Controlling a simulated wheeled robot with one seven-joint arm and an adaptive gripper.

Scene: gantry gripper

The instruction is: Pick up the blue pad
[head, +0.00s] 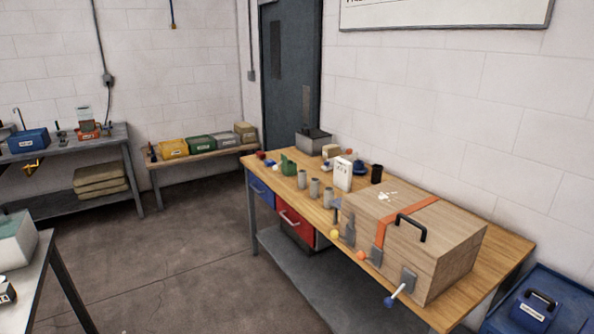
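A small dark blue item (361,168) lies on the wooden workbench (490,262), behind and right of a white box with print (343,174). It may be the blue pad, but it is too small and partly hidden to tell. A small blue-and-white piece (271,164) lies near the bench's far left end. My gripper is not in view, so I cannot see how it stands to these things.
A large wooden case (455,245) with an orange strap and black handle fills the bench's near end. Several grey cylinders (314,187), a green block (288,165) and a black cup (377,174) stand behind it. The floor (175,265) left of the bench is clear.

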